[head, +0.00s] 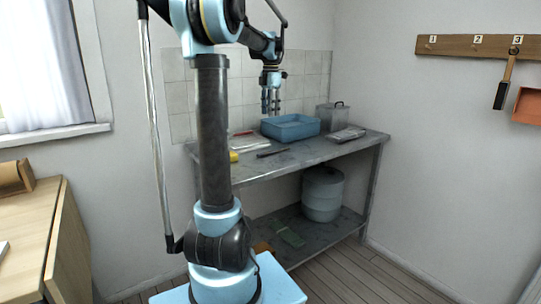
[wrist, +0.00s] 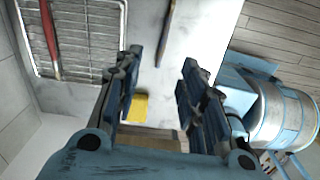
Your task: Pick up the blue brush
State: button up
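A slim dark stick, bluish in the head view (head: 272,153), lies flat on the grey bench (head: 330,150); it may be the blue brush, but its bristles cannot be made out. In the wrist view a slim stick (wrist: 168,30), brownish with a bluish edge, lies ahead of the fingertips, cut off by the top edge. My gripper (head: 271,112) hangs pointing down above the bench, near the blue basin (head: 290,128). In the wrist view my gripper (wrist: 161,62) is open, with nothing between its fingers, apart from the stick.
A yellow block (wrist: 140,106) lies on the bench near the stick. A wire rack (wrist: 88,38) with a red-handled tool (wrist: 50,38) lies left of it. A drum (head: 322,193) stands on the lower shelf.

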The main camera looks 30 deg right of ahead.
send_over(274, 152)
jog(key=w, duration=0.2)
jog(key=f, duration=1.1)
jog(key=shift+s+a+f, duration=0.15)
jog(key=shift+a+f, duration=0.1)
jog(key=shift+f, duration=0.15)
jog(key=shift+s+f, duration=0.2)
jog(key=shift+f, duration=1.2)
jog(key=shift+s+f, duration=0.15)
jog(key=shift+f, duration=1.2)
jog(key=c, duration=0.9)
